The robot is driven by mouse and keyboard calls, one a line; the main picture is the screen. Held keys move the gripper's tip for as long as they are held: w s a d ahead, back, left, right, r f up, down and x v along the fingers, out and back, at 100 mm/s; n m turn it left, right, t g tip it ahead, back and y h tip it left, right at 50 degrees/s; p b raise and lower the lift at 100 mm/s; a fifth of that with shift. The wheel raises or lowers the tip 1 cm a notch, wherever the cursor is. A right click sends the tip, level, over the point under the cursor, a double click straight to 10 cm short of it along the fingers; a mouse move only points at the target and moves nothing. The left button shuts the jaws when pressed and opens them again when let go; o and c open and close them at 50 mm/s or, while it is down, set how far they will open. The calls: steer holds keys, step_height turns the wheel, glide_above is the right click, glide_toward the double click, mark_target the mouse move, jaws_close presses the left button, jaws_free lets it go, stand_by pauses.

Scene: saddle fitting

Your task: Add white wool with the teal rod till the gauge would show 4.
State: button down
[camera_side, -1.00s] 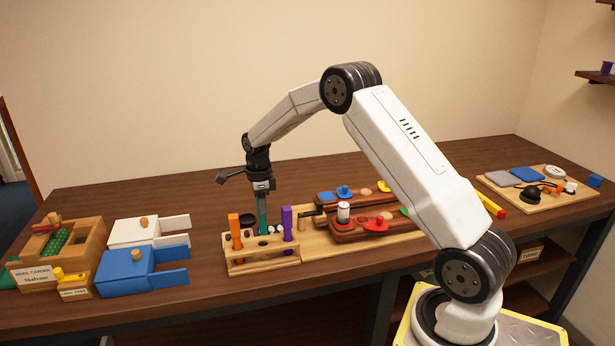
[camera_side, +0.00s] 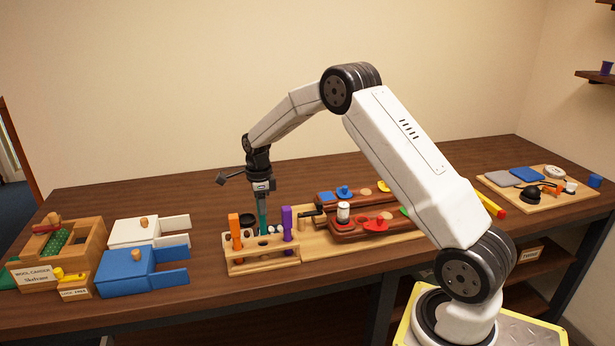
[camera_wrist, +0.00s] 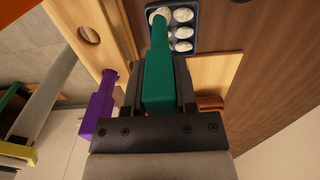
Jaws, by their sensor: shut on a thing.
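My gripper (camera_side: 262,187) is shut on the teal rod (camera_side: 263,218) and holds it upright, tip down, behind the wooden rod rack (camera_side: 262,266). In the wrist view the teal rod (camera_wrist: 159,78) runs from my jaws to a dark blue tray (camera_wrist: 196,18) of white wool balls (camera_wrist: 183,32). Its tip is over or on the white ball in the tray's corner; I cannot tell whether it touches. In the side view the white balls (camera_side: 279,230) show partly behind the rack. The saddle (camera_side: 362,228), dark red-brown with coloured knobs, lies on a wooden board to the right.
The rack also holds an orange rod (camera_side: 235,231) and a purple rod (camera_side: 287,224), close beside the teal rod. A white box (camera_side: 133,233), a blue box (camera_side: 128,276) and the wool carder (camera_side: 38,268) stand left. A board with pads (camera_side: 548,197) lies at the far right.

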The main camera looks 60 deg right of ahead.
stand_by(0.7)
steer(key=shift+r, duration=3.45)
